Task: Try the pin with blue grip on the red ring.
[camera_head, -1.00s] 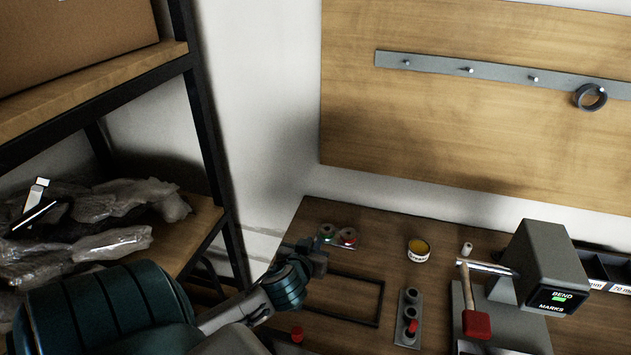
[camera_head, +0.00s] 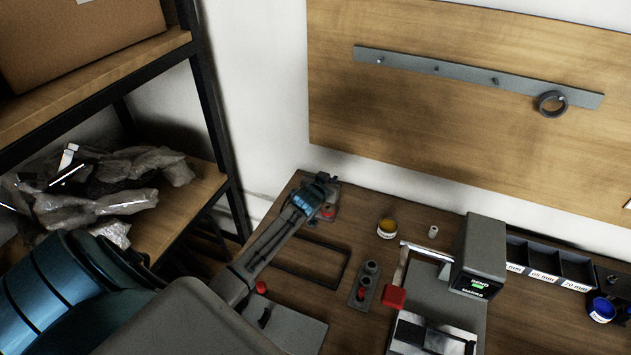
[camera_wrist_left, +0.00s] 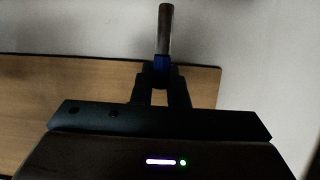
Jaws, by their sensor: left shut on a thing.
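My left gripper (camera_head: 322,184) is shut on the pin with the blue grip (camera_wrist_left: 162,40). In the left wrist view the gripper (camera_wrist_left: 161,82) holds it by the blue part, and the bare grey shaft points away from the fingers. The red ring (camera_head: 328,212) sits on a small plate at the back left of the bench. The gripper is beside and over it in the head view and partly covers it. I cannot tell whether the pin touches the ring. The green ring is hidden behind the gripper. My right gripper is not in view.
A grey block with holes (camera_head: 371,268) holds a red-gripped piece. A thin dark frame (camera_head: 340,270) lies beside it. Shelves (camera_head: 215,120) flank the left.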

